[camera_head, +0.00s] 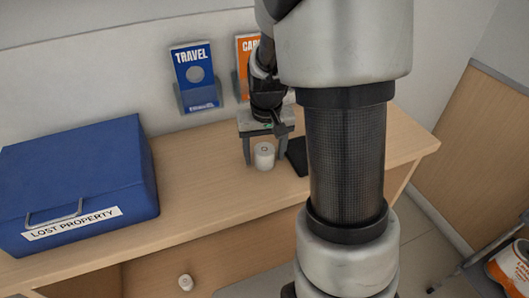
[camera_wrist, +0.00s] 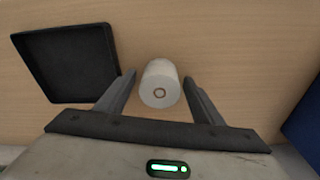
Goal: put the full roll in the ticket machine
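A white paper roll (camera_head: 264,154) stands upright on the wooden counter, its small core ring facing up. It also shows in the wrist view (camera_wrist: 160,83) and looks thick. My gripper (camera_head: 264,162) points down at it with its fingers open. In the wrist view my gripper (camera_wrist: 160,77) has one finger on each side of the roll, with a narrow gap at each side. A second white roll (camera_head: 185,282) sits lower down, below the counter's front edge; I cannot tell how full it is. I cannot make out the ticket machine; my arm hides part of the counter.
A black tray (camera_head: 297,156) lies just right of the roll and shows in the wrist view (camera_wrist: 70,62). A blue lost property box (camera_head: 80,180) fills the counter's left. A travel leaflet holder (camera_head: 195,78) and an orange one (camera_head: 243,65) are behind. The counter between box and roll is clear.

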